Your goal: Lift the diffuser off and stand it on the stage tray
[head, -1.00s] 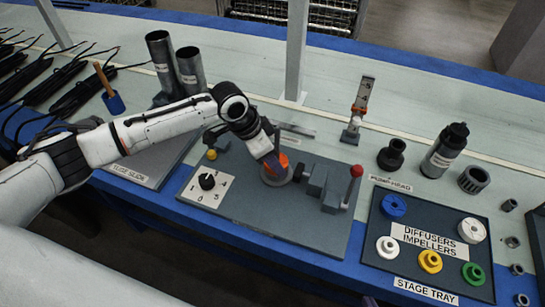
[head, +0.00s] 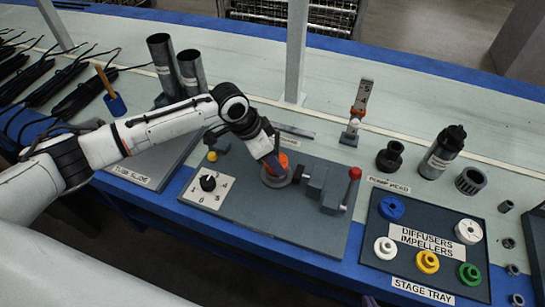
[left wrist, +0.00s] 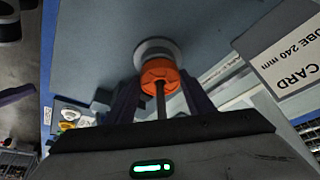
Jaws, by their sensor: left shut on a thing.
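The orange diffuser (head: 280,160) sits around a thin upright shaft (left wrist: 160,100) at the grey round holder (head: 272,181) on the dark base plate. My left gripper (head: 272,163) is shut on the orange piece. In the left wrist view the orange piece (left wrist: 160,74) lies between the two fingers, close to the pale round holder. I cannot tell whether there is a gap under it. The stage tray (head: 440,208) at the right holds blue, white, yellow and green round pieces. Only a small tip of my right gripper (head: 369,301) shows at the bottom edge; its opening is hidden.
A red-knobbed lever clamp (head: 343,192) stands just right of the holder. A numbered dial (head: 208,183) is at its left. Two metal tubes (head: 164,65) stand behind my left arm.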

